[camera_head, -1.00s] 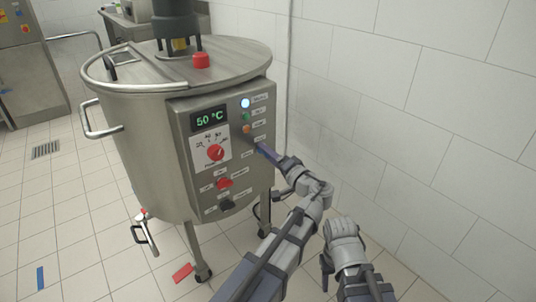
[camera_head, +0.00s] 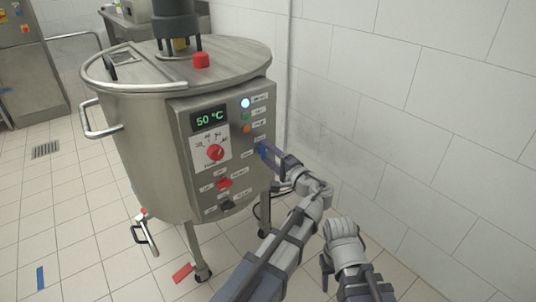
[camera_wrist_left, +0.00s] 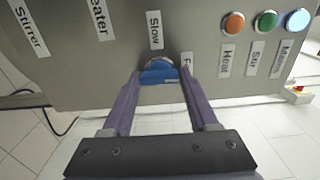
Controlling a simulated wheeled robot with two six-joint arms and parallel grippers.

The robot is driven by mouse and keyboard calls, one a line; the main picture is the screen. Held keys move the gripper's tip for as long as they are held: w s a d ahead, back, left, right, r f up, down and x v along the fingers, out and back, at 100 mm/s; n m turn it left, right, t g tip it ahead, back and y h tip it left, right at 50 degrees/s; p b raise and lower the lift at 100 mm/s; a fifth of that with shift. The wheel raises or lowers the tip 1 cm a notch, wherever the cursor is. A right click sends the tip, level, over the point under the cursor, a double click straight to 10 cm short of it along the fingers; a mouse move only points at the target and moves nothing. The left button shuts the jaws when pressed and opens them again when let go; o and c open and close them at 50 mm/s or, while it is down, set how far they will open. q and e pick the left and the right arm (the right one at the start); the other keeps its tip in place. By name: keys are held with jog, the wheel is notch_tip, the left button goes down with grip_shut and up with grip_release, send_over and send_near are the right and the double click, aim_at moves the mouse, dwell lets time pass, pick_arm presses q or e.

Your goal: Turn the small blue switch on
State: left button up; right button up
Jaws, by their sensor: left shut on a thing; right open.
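The small blue switch (camera_head: 262,149) is on the right side of the control panel, below the lamps. It also shows in the left wrist view (camera_wrist_left: 160,72), where its blue knob sits between a "Slow" label and a partly hidden label beginning with "F". My left gripper (camera_head: 267,150) is at the switch, its two purple fingers on either side of the knob and shut on it; the fingers also show in the left wrist view (camera_wrist_left: 161,82). My right gripper (camera_head: 326,270) is low at the front, open, away from the panel; its fingers are partly hidden.
The control panel (camera_head: 185,130) on the steel tank (camera_head: 140,150) has a 50 °C display, a red dial (camera_head: 215,153), a red switch (camera_head: 224,184) and a black switch (camera_head: 227,205). Blue-white, green and orange lamps sit above the blue switch. A tiled wall (camera_head: 430,120) stands at right.

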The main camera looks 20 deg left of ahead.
pick_arm(q)
jog(key=o, duration=1.4)
jog(key=shift+d, duration=0.1)
pick_arm(e)
jog(key=shift+d, duration=0.1)
